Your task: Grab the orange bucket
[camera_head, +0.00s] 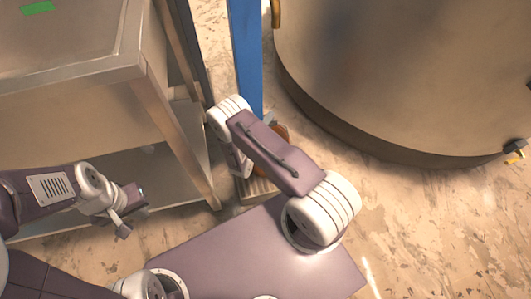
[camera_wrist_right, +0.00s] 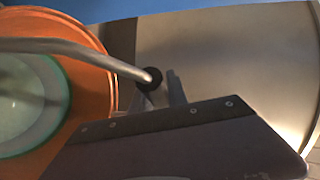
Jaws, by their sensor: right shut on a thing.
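The orange bucket (camera_wrist_right: 97,137) fills the left side of the right wrist view, with a pale green ring and whitish inside. Its metal handle (camera_wrist_right: 70,47) runs to a black knob near the middle. My right gripper (camera_wrist_right: 160,98) is shut on the bucket by its handle; one dark finger plate with screws shows below, and the exact contact is partly hidden. In the head view only a small orange-brown part of the bucket (camera_head: 283,133) shows behind my right arm, and that gripper is hidden. My left gripper (camera_head: 130,212) is empty, with its fingers apart, beside the metal table.
A metal table (camera_head: 95,75) with a lower shelf stands at the left, with a green patch on top. A blue post (camera_head: 246,55) rises behind my right arm. A large metal cylinder (camera_head: 400,70) stands at the upper right. Stained floor (camera_head: 440,225) is clear at the lower right.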

